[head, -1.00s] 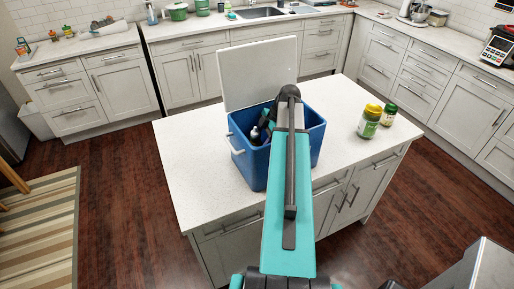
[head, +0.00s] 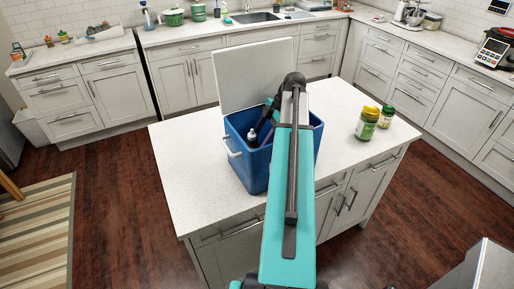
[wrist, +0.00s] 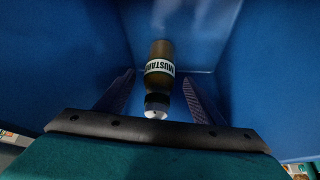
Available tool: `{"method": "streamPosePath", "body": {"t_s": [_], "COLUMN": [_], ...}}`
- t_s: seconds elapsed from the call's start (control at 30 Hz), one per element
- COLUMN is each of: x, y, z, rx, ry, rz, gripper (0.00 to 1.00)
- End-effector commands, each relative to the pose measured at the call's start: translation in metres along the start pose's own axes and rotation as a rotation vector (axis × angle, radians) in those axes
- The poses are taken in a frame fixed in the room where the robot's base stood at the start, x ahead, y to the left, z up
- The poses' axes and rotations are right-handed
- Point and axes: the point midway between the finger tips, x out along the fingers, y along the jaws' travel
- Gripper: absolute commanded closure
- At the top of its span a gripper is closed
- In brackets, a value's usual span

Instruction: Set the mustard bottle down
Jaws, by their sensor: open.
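The mustard bottle (wrist: 160,65), brown with a white label and a dark, white-tipped cap, is inside the blue cooler box (wrist: 245,60). My gripper (wrist: 158,78) is open, with one finger on each side of the bottle and a gap to both. In the head view my gripper (head: 268,112) is partly hidden behind my arm, above and right of the bottle top. The bottle's base is hard to make out.
The box's white lid (head: 258,72) stands open at the back. A green jar with a yellow lid (head: 367,124) and a smaller green-lidded jar (head: 386,116) stand on the white island top (head: 185,150) to the right. The island's left side is clear.

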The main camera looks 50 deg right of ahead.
Motion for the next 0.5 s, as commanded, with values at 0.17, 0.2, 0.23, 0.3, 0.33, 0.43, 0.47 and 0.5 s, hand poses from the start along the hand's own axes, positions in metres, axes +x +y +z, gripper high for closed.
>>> {"method": "streamPosePath", "body": {"t_s": [0.17, 0.2, 0.23, 0.3, 0.33, 0.43, 0.47, 0.5], "x": [-0.019, -0.023, -0.026, -0.034, -0.037, -0.048, -0.051, -0.055], "y": [0.001, 0.001, 0.001, 0.002, 0.002, 0.001, 0.002, 0.001], "z": [0.002, 0.002, 0.002, 0.002, 0.002, 0.002, 0.002, 0.002], "rx": [0.0, 0.001, 0.001, 0.0, 0.001, 0.001, 0.001, 0.001], "ry": [-0.001, -0.001, 0.0, -0.001, -0.001, -0.001, -0.001, -0.001], "rz": [0.002, 0.001, 0.001, 0.002, 0.002, 0.002, 0.002, 0.001], "gripper": [0.38, 0.38, 0.38, 0.38, 0.38, 0.38, 0.38, 0.38]}}
